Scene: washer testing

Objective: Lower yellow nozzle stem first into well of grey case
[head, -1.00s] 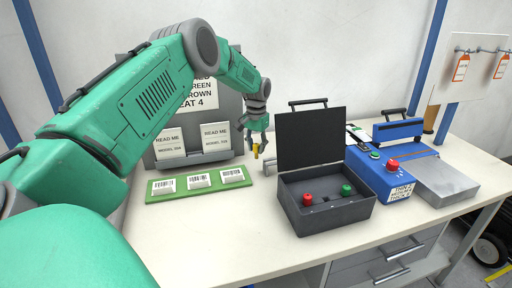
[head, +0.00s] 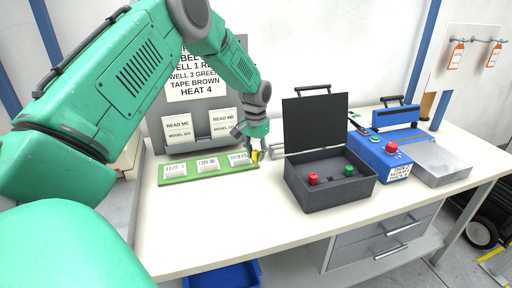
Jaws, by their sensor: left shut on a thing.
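My left gripper (head: 259,152) is shut on the yellow nozzle (head: 255,157). Only a small part of the nozzle shows, and I cannot tell which way its stem points. The gripper is at the right end of the green strip, to the left of the grey case (head: 332,197) and apart from it. The case stands open on the table, its dark lid (head: 315,122) raised at the back. A red nozzle (head: 313,179) and a green nozzle (head: 348,170) stand inside it. The empty well is not clear to see. My right gripper is out of view.
The green strip (head: 175,181) holds several labelled white blocks. A grey board (head: 155,132) with a printed sign and READ ME cards stands behind. A blue machine (head: 378,160) with a red button is right of the case. Table (head: 245,235) in front is clear.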

